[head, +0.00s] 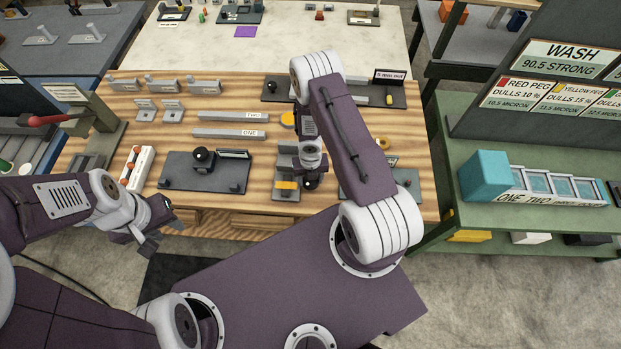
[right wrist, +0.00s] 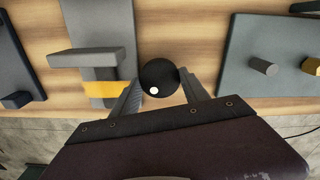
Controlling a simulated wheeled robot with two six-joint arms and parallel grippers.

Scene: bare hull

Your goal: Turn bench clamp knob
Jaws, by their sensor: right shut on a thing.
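The bench clamp is a grey plate (head: 284,195) with an upright jaw and a yellow-orange block (head: 286,185), on the wooden bench near its front edge. In the right wrist view the clamp (right wrist: 100,28) is left of centre, with its yellow block (right wrist: 101,89). Its round black knob (right wrist: 158,75), with a white dot, sits between the two fingers of my right gripper (right wrist: 163,88), which is shut on it. In the head view the right gripper (head: 311,176) points down at the knob (head: 310,183). My left gripper (head: 161,236) hangs empty before the bench, fingers apart.
A dark plate with a black knob (head: 203,157) lies left of the clamp. Another dark plate (head: 402,183) lies right of it, partly behind my right arm. Grey bars (head: 230,133) lie behind. A white rack with orange pegs (head: 137,168) stands at the left.

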